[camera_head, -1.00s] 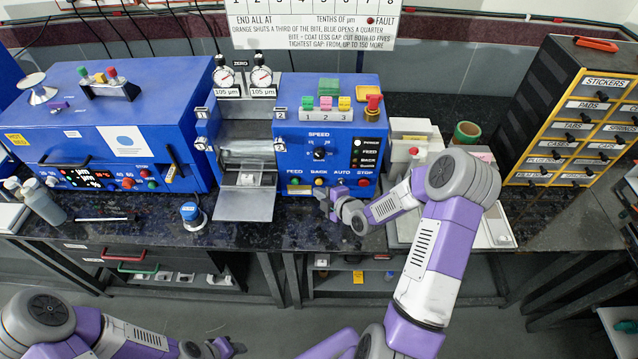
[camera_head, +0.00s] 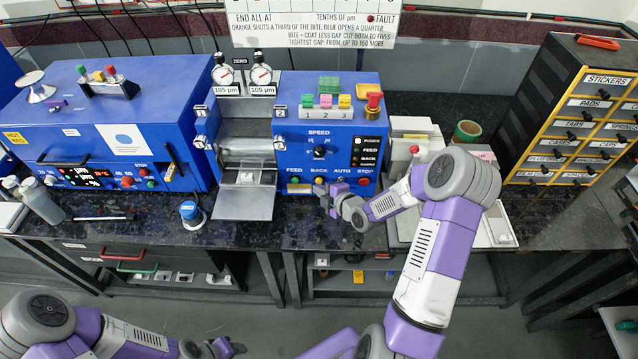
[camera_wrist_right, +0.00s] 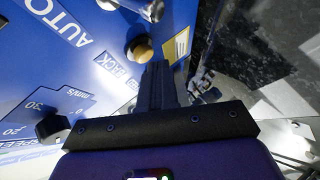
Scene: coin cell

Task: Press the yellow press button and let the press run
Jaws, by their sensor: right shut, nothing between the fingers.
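The yellow press button (camera_head: 319,181) sits under the BACK label on the front panel of the blue press (camera_head: 300,140). In the right wrist view the yellow button (camera_wrist_right: 140,48) stands just beyond the fingertips. My right gripper (camera_head: 328,198) is in front of the panel, just below and right of the button. Its fingers (camera_wrist_right: 158,72) are shut with nothing between them. Their tips look very close to the button; I cannot tell if they touch it. My left gripper (camera_head: 226,348) is low at the bottom of the head view, away from the bench; its jaws are too small to read.
A green button (camera_head: 293,182) is left of the yellow one and a red stop button (camera_head: 364,181) is right. A metal tray (camera_head: 245,203) juts from the press. A blue-capped weight (camera_head: 191,214) stands left of it. A drawer cabinet (camera_head: 575,110) stands at the right.

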